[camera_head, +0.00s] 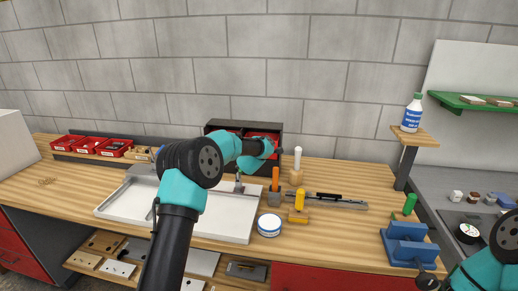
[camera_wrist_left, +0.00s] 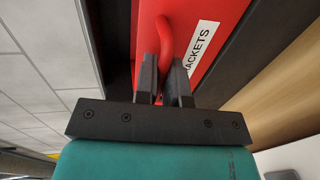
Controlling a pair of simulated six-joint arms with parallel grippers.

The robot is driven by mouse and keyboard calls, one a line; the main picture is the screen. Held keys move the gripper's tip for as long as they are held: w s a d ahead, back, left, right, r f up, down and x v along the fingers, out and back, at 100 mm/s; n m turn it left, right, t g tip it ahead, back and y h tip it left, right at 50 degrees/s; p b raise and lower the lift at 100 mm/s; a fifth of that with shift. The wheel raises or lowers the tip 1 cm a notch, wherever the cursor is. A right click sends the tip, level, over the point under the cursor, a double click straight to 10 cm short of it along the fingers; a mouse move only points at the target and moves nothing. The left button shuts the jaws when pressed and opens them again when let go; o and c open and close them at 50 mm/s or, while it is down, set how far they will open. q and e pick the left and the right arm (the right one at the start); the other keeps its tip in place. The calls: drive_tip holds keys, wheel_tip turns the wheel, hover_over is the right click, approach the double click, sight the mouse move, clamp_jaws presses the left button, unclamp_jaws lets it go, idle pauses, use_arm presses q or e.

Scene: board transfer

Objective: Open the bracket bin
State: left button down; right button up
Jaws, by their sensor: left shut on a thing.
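The bracket bin is a red front with a white label reading "BRACKETS" in the left wrist view (camera_wrist_left: 215,22). Its red loop handle (camera_wrist_left: 164,28) stands out from the front. My left gripper (camera_wrist_left: 164,65) is shut on this handle, with a dark finger on each side of it. In the head view, the dark bin cabinet (camera_head: 230,124) stands at the back of the bench against the wall. My left arm reaches to it and covers much of its front and the grip. Only the right arm's links show at the lower right; its gripper is not seen.
A pale tray (camera_head: 235,226) lies below my left arm. A white round tin (camera_head: 269,226), upright tools and a metal rail (camera_head: 340,201) are to the right. Red open bins (camera_head: 68,143) stand at the back left. A blue vise (camera_head: 408,247) is at the front right.

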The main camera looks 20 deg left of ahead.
use_arm(q)
drive_tip(key=shift+s+f, duration=0.15)
drive_tip(key=shift+s, duration=0.2)
drive_tip(key=shift+s+d+f, duration=0.15)
drive_tip(key=shift+s+f, duration=0.6)
drive_tip(key=shift+s+d+f, duration=0.1)
drive_tip(key=shift+s+f, duration=0.6)
drive_tip(key=shift+f, duration=0.05)
drive_tip(key=shift+s+f, duration=0.1)
drive_tip(key=shift+f, duration=0.05)
